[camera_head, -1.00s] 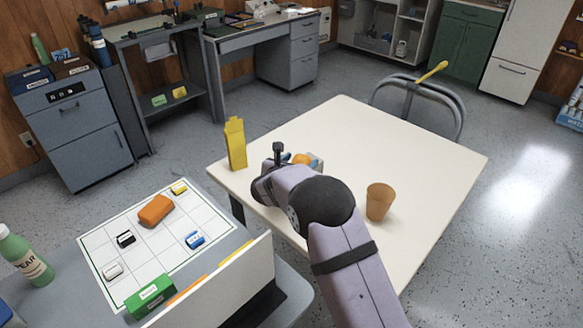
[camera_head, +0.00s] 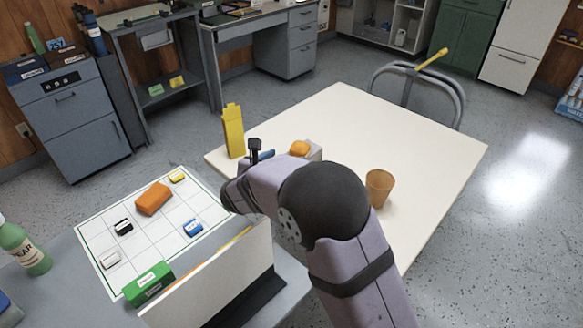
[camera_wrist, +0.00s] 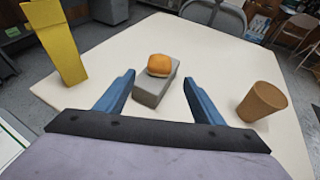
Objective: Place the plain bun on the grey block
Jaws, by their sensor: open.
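The plain bun (camera_wrist: 159,65), round and orange-brown, rests on top of the grey block (camera_wrist: 150,92) in the wrist view. In the head view the bun (camera_head: 300,148) shows beyond my arm, with part of the grey block (camera_head: 316,152) visible beside it. My gripper (camera_wrist: 160,92) is open and empty. Its two blue fingers stand apart, pointing toward the block from the near side. The bun is beyond the fingertips and clear of them. In the head view my arm hides most of the gripper and part of the block.
On the white table (camera_head: 350,115) a yellow carton (camera_head: 233,132) stands left of the block and a tan cup (camera_head: 379,188) stands right. A chair (camera_head: 420,85) is behind the table. A gridded board (camera_head: 150,225) with small items lies at the left. The far tabletop is clear.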

